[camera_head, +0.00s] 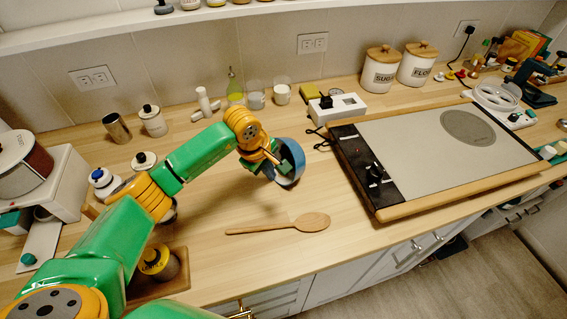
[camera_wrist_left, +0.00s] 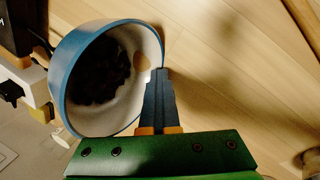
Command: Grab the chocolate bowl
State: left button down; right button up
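The chocolate bowl (camera_head: 291,164) is blue outside and white inside. In the left wrist view the bowl (camera_wrist_left: 72,62) shows dark pieces inside. My left gripper (camera_head: 274,164) is at the bowl's left side in the head view. In the left wrist view the fingers of the left gripper (camera_wrist_left: 159,85) are close together at the bowl's rim, with the wall between them. The bowl looks tilted and raised above the wooden counter, with a shadow below and to the left. My right gripper is not in view.
A wooden spoon (camera_head: 285,225) lies on the counter in front of the bowl. A cooktop (camera_head: 430,145) with a wooden frame is to the right. A white box (camera_head: 338,107) and cups (camera_head: 256,98) stand behind. Jars are at the left. The counter around the spoon is clear.

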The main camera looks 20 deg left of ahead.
pick_arm(q)
jog(key=c, duration=1.4)
grip_release()
jog(key=shift+o, duration=0.2)
jog(key=shift+r, duration=0.1)
